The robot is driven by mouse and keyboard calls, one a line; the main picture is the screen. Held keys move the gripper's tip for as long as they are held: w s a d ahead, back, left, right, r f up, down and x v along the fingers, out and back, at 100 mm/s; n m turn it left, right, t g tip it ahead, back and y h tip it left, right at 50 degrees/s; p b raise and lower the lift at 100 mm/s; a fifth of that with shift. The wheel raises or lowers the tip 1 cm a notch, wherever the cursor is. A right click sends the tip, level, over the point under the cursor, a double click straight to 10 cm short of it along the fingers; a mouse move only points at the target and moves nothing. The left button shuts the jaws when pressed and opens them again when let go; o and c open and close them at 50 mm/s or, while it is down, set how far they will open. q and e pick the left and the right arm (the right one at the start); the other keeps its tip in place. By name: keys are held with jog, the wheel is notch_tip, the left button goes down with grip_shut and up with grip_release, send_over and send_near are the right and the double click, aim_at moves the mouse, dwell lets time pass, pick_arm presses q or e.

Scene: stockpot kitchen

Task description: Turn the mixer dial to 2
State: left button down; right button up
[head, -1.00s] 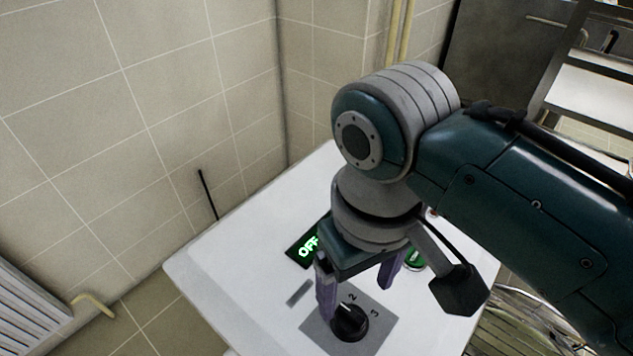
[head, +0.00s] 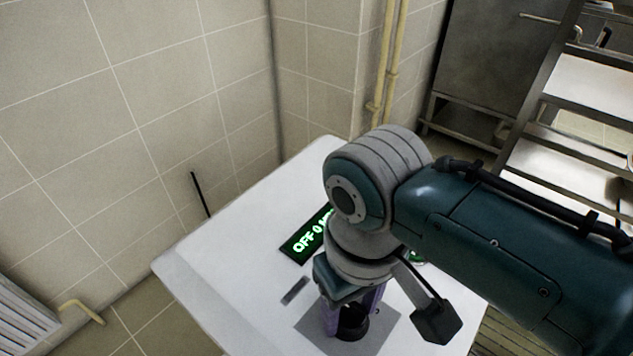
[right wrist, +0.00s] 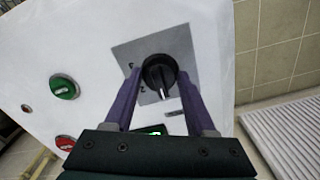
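The black mixer dial (head: 354,322) sits on a square grey plate (head: 385,338) on the white mixer top (head: 235,250). In the right wrist view, the dial (right wrist: 159,70) shows a pale mark on its side towards my gripper. My right gripper (head: 351,309) is over the dial, its purple fingers on either side of it. In the right wrist view, the gripper (right wrist: 160,78) is open, with narrow gaps beside the dial. A green-lit display (head: 306,237) starts with "OFF 0"; my arm covers the rest. My left gripper is out of view.
In the right wrist view, a green switch (right wrist: 64,87) and a red button (right wrist: 65,142) lie left of the dial. A tiled wall (head: 150,120) stands behind the mixer at left. Metal shelving (head: 575,150) is at the back right.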

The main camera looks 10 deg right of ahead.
grip_shut()
dwell(0.3)
jog(key=shift+r+m+p, duration=0.15)
jog(key=shift+m+p, duration=0.9)
jog(key=shift+m, duration=0.05)
jog(key=m+p, duration=0.1)
jog(key=m, duration=0.1)
jog(key=shift+m, duration=0.3)
jog(key=m+p, duration=0.1)
jog(key=m, duration=0.2)
jog(key=shift+m+p, duration=0.3)
jog(key=shift+p, duration=0.05)
jog(key=shift+m, duration=1.5)
jog(key=shift+f+m+p, duration=0.2)
jog(key=shift+m+p, duration=0.1)
